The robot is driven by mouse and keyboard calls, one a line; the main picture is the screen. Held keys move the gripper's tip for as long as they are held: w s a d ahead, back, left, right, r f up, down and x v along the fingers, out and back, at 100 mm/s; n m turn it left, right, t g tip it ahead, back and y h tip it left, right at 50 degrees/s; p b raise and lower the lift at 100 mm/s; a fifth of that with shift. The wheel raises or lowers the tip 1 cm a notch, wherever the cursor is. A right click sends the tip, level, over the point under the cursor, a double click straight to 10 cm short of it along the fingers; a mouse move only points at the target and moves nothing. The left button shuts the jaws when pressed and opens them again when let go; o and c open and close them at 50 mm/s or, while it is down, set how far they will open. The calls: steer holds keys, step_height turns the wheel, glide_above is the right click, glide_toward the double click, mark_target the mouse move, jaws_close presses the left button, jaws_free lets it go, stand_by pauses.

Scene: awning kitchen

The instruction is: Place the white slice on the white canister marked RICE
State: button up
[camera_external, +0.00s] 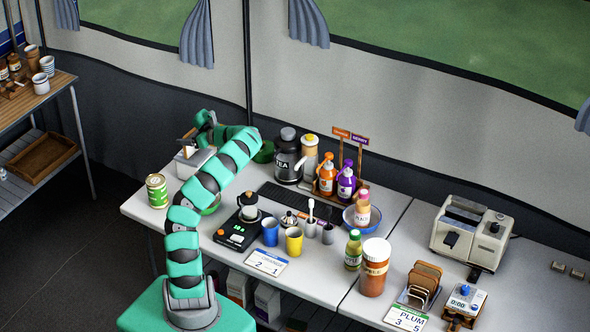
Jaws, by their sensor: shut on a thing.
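My gripper (190,137) is at the far left of the table, at the end of the teal arm. It is shut on a small pale piece with a brown edge (186,133), which looks like the white slice; the fingers partly hide it. A pale box-like thing (186,166) stands just below the gripper, partly behind my arm. Whether the slice touches it, I cannot tell. I can read no RICE marking anywhere, so I cannot tell whether this is the canister.
A green can (157,191) stands left of my arm. A dark TEA canister (287,156) and a pale bottle with a yellow top (310,150) stand to the right. Cups, bottles and a scale (236,233) crowd the middle. A toaster (470,235) stands farther right.

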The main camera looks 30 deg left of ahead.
steer(key=o, duration=0.7)
steer(key=shift+f, duration=0.1)
steer(key=shift+c, duration=0.2)
steer(key=shift+d+r, duration=0.1)
steer(key=shift+r, duration=0.1)
steer(key=p+v, duration=0.1)
steer(key=v, duration=1)
steer(key=shift+d, duration=0.4)
steer(key=shift+r, duration=0.1)
